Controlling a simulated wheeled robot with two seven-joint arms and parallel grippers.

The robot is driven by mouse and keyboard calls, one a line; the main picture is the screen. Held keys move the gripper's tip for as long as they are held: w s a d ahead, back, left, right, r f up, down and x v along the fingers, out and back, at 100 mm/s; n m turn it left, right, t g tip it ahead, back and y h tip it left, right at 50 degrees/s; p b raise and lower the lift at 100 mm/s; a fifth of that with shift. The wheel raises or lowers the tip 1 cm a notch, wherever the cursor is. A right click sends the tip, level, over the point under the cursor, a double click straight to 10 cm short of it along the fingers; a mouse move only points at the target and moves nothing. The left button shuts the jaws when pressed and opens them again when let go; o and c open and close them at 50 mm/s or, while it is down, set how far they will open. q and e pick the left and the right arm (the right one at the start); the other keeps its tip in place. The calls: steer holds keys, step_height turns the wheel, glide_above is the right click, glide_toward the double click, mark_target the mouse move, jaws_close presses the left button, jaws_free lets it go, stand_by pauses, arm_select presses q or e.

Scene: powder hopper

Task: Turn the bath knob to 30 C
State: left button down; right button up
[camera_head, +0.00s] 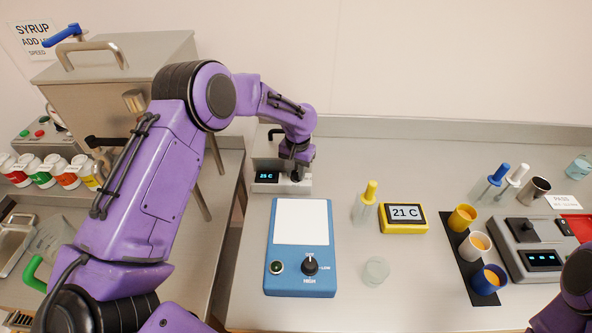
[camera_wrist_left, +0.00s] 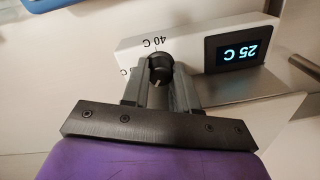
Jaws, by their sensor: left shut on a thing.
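The bath (camera_head: 268,188) is a pale box at the back of the right-hand bench, and its small display reads 25 C. In the left wrist view the display (camera_wrist_left: 240,52) also reads 25 C, upside down, beside a "40 C" mark on the white panel. The bath knob (camera_wrist_left: 160,68) is black and round, with a light pointer line. My left gripper (camera_head: 298,172) is at the bath's front; in the wrist view its fingers (camera_wrist_left: 160,85) are shut on the knob, one on each side. The head view hides most of the knob behind the gripper.
A blue stirrer plate (camera_head: 301,280) stands in front of the bath. A yellow thermometer box (camera_head: 404,226) reads 21 C. Cups on a dark strip (camera_head: 470,262) are to the right. My right arm shows at the lower right.

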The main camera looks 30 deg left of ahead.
mark_target(297, 173)
arm_select(q)
steer(key=c, duration=1.1)
jaws_free()
steer(key=shift+c, duration=0.2)
steer(key=shift+r, duration=0.3)
step_height(297, 173, up, 10)
steer(key=b, duration=0.3)
steer(key=shift+d, duration=0.15)
steer(key=shift+f, duration=0.1)
